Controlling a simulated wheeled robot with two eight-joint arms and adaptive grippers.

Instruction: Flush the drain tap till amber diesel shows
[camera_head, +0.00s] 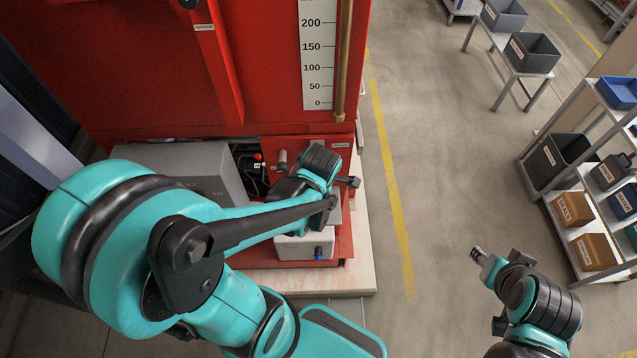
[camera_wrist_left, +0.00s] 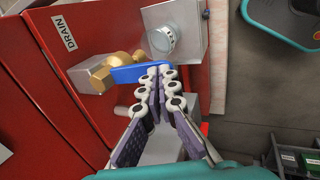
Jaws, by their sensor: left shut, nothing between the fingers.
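In the left wrist view, the drain tap (camera_wrist_left: 100,78) is a brass fitting on the red panel below the DRAIN label (camera_wrist_left: 64,33). Its blue lever (camera_wrist_left: 128,74) reaches right to the fingertips of my left gripper (camera_wrist_left: 159,73). The fingers are shut and empty, with their tips at the lever's end; I cannot tell whether they touch it. A clear glass jar (camera_wrist_left: 163,40) sits beside the lever at a grey box (camera_wrist_left: 188,22); I see no amber in it. In the head view my left arm hides the tap and fingers. My right gripper (camera_head: 479,254) hangs over open floor, too small to read.
The red pump housing (camera_head: 130,80) with its level scale (camera_head: 318,50) stands behind my left arm. A white box (camera_head: 298,248) sits on the red base. Shelving with labelled bins (camera_head: 575,209) stands right. The floor around the yellow line (camera_head: 390,190) is clear.

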